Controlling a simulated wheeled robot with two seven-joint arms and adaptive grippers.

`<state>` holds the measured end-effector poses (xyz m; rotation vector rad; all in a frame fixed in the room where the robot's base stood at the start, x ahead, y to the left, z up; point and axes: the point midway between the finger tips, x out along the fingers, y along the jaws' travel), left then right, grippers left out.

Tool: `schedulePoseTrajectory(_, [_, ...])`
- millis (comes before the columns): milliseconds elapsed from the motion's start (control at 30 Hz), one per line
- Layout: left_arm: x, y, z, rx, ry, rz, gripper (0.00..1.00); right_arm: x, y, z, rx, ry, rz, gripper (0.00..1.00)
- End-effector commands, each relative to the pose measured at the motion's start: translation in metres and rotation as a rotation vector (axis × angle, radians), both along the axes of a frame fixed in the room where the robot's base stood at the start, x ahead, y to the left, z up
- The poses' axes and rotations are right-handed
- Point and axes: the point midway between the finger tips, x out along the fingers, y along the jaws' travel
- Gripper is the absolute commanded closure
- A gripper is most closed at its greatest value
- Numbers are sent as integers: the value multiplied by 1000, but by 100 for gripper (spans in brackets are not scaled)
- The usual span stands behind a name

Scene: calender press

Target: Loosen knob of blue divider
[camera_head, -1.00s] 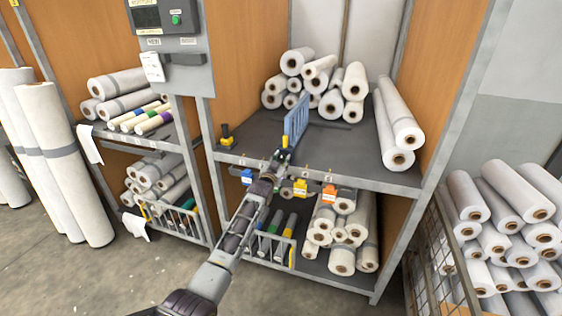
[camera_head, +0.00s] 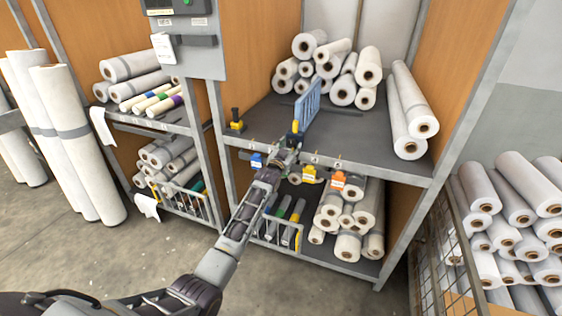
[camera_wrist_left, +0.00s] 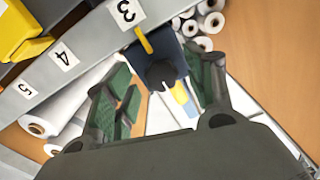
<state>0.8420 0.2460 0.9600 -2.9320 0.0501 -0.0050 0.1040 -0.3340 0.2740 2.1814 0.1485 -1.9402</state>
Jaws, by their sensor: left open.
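The blue divider (camera_head: 308,108) stands upright on the middle shelf near its front edge, with a yellow part at its foot. My left gripper (camera_head: 288,152) is at the shelf's front edge just below it. In the left wrist view, a dark blue block (camera_wrist_left: 152,52) with a yellow pointer shows at the numbered edge, beside label 3. A round dark knob (camera_wrist_left: 160,74) sits on its near face. The open left gripper (camera_wrist_left: 158,92) has a green-padded finger on each side of the knob, with gaps visible. My right gripper is out of view.
A black-and-yellow piece (camera_head: 236,122) stands at the shelf's left. White rolls lie behind the divider and below. A wire cage (camera_head: 440,255) stands at the right.

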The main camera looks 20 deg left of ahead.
Motion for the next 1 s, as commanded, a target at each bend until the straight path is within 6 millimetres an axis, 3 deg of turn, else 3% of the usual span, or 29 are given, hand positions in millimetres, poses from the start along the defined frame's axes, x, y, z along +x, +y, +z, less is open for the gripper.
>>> schedulePoseTrajectory(1000, [-83, 3, -1, 0, 2, 0, 46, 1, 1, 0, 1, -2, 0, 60])
